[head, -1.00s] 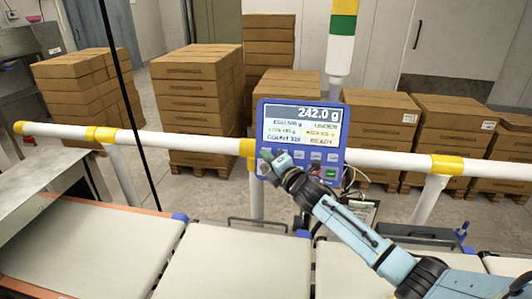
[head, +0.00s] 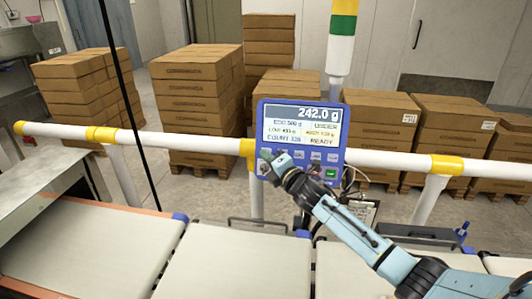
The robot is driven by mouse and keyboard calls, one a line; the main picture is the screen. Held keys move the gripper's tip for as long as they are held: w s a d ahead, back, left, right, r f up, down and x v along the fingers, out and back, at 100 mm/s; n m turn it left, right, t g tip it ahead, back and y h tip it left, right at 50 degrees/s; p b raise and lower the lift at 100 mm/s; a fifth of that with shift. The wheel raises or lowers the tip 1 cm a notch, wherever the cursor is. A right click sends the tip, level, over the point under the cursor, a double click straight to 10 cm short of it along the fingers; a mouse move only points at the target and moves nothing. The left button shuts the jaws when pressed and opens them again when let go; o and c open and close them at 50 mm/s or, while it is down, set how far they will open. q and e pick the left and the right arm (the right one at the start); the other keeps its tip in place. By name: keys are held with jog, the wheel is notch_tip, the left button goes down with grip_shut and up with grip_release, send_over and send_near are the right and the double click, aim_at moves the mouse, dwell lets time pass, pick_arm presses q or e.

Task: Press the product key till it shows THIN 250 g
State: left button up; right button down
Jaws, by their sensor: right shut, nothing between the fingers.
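The blue checkweigher panel (head: 302,140) is mounted on the white rail. Its screen (head: 301,126) reads 242.0 g at the top; the small product line below looks like EGG 500 g, beside UNDER. The bottom line shows a count and READY. A row of small keys (head: 316,156) runs under the screen, with a green key (head: 331,173) at lower right. My right gripper (head: 267,155) is shut and empty, its tip at the panel's lower left, over the leftmost keys and hiding them. I cannot tell whether it touches a key. My left gripper is not in view.
The white rail (head: 400,160) with yellow collars crosses behind the belts. Pale conveyor belts (head: 215,262) lie in front, clear of products. Stacked cartons (head: 195,105) stand on pallets behind. A dark cable hangs at the left, and a signal tower (head: 342,45) rises behind the panel.

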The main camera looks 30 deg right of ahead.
dwell(0.3)
jog(key=shift+w+d+f, duration=0.15)
jog(key=shift+w+d, duration=0.1)
jog(key=shift+w, duration=0.05)
jog(key=shift+w+d+b, duration=0.2)
jog(key=shift+w+b, duration=0.1)
jog(key=shift+b, duration=0.2)
dwell(0.6)
jog(key=shift+s+a+p, duration=0.45)
jog(key=shift+s+p, duration=0.15)
jog(key=shift+s, duration=0.05)
jog(key=shift+s+a+r+p, duration=0.3)
jog(key=shift+s+a+p, duration=0.2)
jog(key=shift+s, duration=0.15)
jog(key=shift+s+a+r+p, duration=0.25)
jog(key=shift+s+a+p, duration=0.2)
jog(key=shift+s, duration=0.15)
jog(key=shift+s+a+r+p, duration=0.3)
jog(key=shift+s+a+p, duration=0.2)
jog(key=shift+s, duration=0.15)
